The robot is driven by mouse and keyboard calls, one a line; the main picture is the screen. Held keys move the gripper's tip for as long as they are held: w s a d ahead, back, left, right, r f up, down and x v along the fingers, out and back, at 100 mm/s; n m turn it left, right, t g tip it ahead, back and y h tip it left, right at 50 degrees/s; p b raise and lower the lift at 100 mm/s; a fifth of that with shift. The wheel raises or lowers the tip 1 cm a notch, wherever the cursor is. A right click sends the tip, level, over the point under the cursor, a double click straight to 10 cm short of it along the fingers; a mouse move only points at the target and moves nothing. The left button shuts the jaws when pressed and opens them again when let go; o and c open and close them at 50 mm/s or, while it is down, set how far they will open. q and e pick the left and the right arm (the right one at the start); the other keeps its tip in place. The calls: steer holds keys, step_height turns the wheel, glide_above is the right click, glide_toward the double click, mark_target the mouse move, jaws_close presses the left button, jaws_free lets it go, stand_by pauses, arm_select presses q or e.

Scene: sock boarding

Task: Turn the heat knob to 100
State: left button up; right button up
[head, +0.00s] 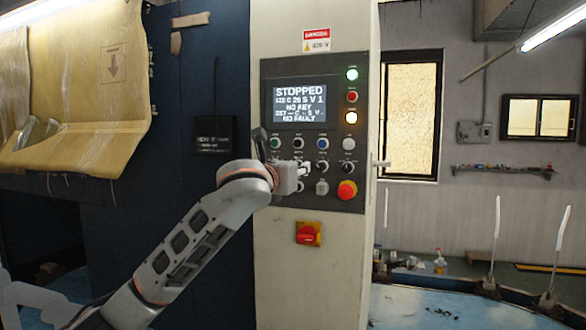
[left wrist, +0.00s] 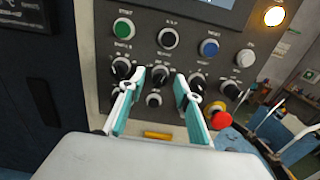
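The control panel (head: 335,105) on a pale cabinet carries several dark knobs; their labels are too small to tell which is heat. My left gripper (head: 303,170) is at the panel's lower part in the head view, hiding some knobs. A gap shows between fingers and knob; contact cannot be told. The display (head: 300,101) reads STOPPED, NO KEY and NO FAULT. My right gripper is not in view.
A red emergency button (left wrist: 221,119) sits low right of the fingers. Green (left wrist: 124,27) and blue (left wrist: 209,47) buttons lie above the knobs. A red-and-yellow switch (head: 308,234) is below the panel. A handle (head: 381,164) sticks out at the cabinet's right edge.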

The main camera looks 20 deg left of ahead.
arm_select(q)
jaws_close()
steer(key=shift+n, duration=7.9)
